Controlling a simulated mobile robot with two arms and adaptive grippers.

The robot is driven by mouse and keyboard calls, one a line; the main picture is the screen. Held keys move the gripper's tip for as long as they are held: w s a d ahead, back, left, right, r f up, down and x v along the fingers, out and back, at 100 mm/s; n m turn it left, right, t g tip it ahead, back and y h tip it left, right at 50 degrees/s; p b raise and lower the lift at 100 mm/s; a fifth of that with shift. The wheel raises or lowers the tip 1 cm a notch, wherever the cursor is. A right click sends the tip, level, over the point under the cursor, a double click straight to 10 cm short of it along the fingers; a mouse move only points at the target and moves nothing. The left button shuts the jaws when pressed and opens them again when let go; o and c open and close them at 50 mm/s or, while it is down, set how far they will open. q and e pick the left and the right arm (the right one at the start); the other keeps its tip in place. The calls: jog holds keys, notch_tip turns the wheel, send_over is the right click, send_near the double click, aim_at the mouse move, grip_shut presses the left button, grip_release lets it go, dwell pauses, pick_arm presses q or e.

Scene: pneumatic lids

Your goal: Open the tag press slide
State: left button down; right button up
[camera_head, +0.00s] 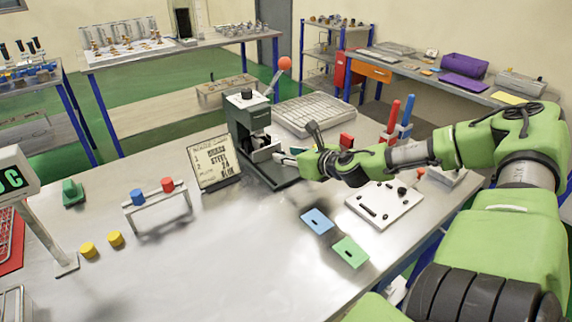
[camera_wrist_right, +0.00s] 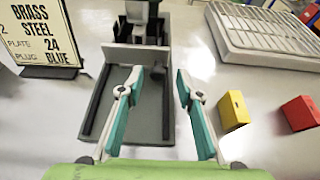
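The tag press (camera_head: 240,118) is a dark green machine near the middle of the table, with a lever that ends in a red ball (camera_head: 285,63). Its dark base (camera_wrist_right: 145,128) extends toward me in the right wrist view. The slide appears to be the light grey upright plate with a block (camera_wrist_right: 133,57) at the press's front, over the base. My right gripper (camera_wrist_right: 157,80) is open over the base, its teal-padded fingers apart with nothing between them. In the head view it comes from the right to the press front (camera_head: 280,157). My left gripper is not in view.
A sign (camera_head: 212,162) stands left of the press, and a grey rack tray (camera_head: 312,113) lies behind it on the right. Yellow (camera_wrist_right: 233,110) and red (camera_wrist_right: 299,113) blocks are right of my gripper. Blue (camera_head: 317,221) and green (camera_head: 350,252) plates lie in front. The table's front middle is clear.

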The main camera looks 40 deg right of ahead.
jog(key=shift+w+a+f+b, duration=0.1)
jog(key=shift+w+f+b, duration=0.1)
jog(key=shift+w+b, duration=0.25)
